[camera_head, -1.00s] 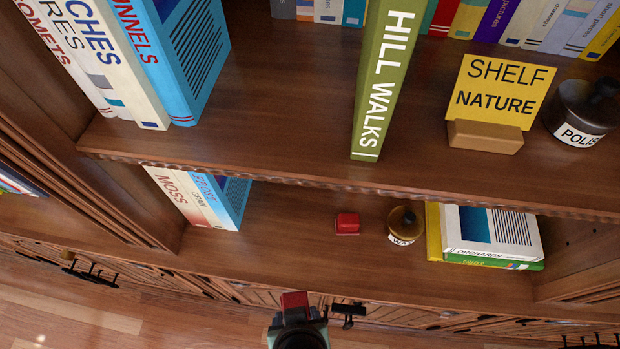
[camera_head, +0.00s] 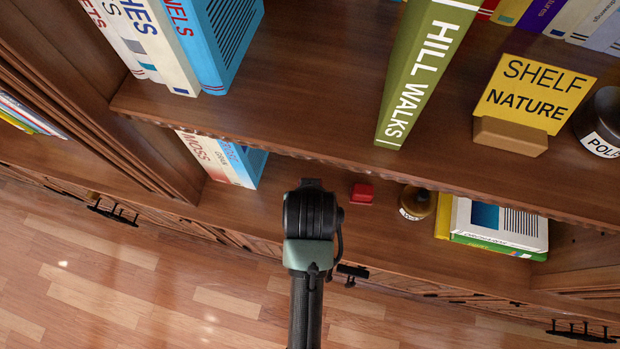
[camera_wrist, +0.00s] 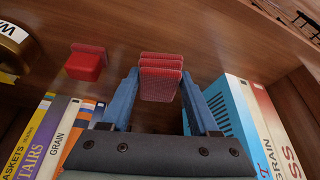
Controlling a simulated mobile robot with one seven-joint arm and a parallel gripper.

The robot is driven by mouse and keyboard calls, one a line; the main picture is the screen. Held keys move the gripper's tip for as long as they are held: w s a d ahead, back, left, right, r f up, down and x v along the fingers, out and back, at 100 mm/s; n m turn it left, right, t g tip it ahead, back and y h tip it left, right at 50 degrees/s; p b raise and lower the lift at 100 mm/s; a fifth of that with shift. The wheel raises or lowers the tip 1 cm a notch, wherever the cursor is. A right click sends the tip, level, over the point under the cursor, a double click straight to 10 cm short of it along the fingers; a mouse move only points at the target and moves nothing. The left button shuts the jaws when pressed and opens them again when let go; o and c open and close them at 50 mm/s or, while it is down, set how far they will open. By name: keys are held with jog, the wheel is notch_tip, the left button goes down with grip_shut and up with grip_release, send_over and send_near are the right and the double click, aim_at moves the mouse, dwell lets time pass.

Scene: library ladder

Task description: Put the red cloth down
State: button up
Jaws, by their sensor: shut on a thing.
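The red cloth (camera_wrist: 161,80), a folded stack of textured layers, is gripped between the blue fingers of my gripper (camera_wrist: 160,92) in the wrist view. My gripper is shut on it. In the head view my dark wrist (camera_head: 311,212) reaches over the lower shelf (camera_head: 275,205) and hides the cloth. In the wrist view the cloth shows against the brown shelf board; I cannot tell whether it touches it.
A small red block (camera_head: 362,193) lies right of my wrist, with a jar (camera_head: 415,202) and lying books (camera_head: 490,235) further right. Upright books (camera_head: 220,160) stand to the left. The upper shelf's edge (camera_head: 330,158) overhangs. Bare board lies between books and red block.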

jog(key=w, duration=0.4)
jog(key=shift+w+f, duration=0.1)
jog(key=shift+w, duration=0.05)
jog(key=shift+f+p, duration=0.4)
jog(key=shift+f, duration=1.3)
jog(key=o, duration=1.2)
jog(key=shift+f, duration=0.1)
jog(key=v, duration=1.2)
